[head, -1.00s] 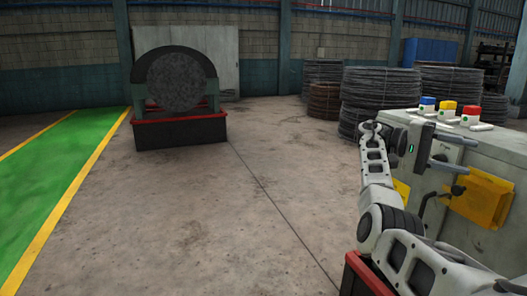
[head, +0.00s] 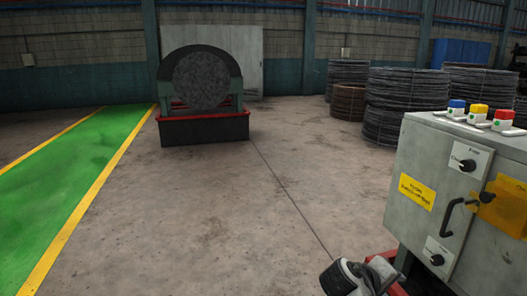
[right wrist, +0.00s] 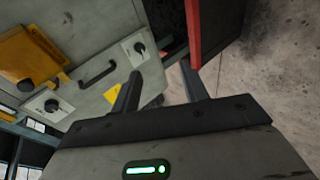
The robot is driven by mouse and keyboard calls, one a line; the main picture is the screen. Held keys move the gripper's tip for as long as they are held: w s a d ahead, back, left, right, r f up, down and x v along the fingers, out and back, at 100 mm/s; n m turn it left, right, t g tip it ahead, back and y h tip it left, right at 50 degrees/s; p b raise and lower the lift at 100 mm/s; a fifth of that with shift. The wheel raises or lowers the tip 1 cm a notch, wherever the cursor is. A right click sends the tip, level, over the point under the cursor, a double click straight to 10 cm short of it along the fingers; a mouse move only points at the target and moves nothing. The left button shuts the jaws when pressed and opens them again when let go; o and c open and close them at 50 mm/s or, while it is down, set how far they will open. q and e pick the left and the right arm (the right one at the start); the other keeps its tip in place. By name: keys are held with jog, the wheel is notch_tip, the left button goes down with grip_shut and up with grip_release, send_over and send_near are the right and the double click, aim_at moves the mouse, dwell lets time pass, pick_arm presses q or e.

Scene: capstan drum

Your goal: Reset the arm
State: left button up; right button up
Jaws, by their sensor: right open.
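My right gripper (right wrist: 158,92) shows in the right wrist view, its two dark fingers apart with nothing between them. The grey control cabinet (head: 440,185) stands at the right of the head view. Its front, with a black handle (right wrist: 97,73) and rotary knobs, appears tilted at the left of the wrist view. My left gripper is in neither view.
Blue, yellow and red buttons (head: 478,112) top the cabinet. A dark drum (head: 202,82) on a red-rimmed base (head: 205,129) stands farther back. Wire coils (head: 405,100) stand behind the cabinet. The concrete floor (head: 225,215) between is clear, with a green walkway (head: 70,165) at left.

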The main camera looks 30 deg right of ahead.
jog(key=s+a+f+n+t+y, duration=0.15)
jog(key=s+a+y, duration=0.25)
jog(key=a, duration=0.5)
jog(key=s+a+f+n+t+y, duration=0.1)
jog(key=s+a+f+y, duration=0.2)
jog(key=a, duration=0.6)
jog(key=s+a+f+n+t+y, duration=0.15)
jog(key=s+a+y, duration=0.25)
jog(key=a, duration=0.5)
jog(key=w+a+t+y+p, duration=0.3)
jog(key=w+a+t+y, duration=0.1)
jog(key=w+a+t, duration=0.2)
jog(key=shift+a+r+t+p, duration=0.35)
jog(key=shift+a+r+t, duration=0.1)
jog(key=shift+a+t, duration=0.1)
jog(key=shift+w, duration=0.1)
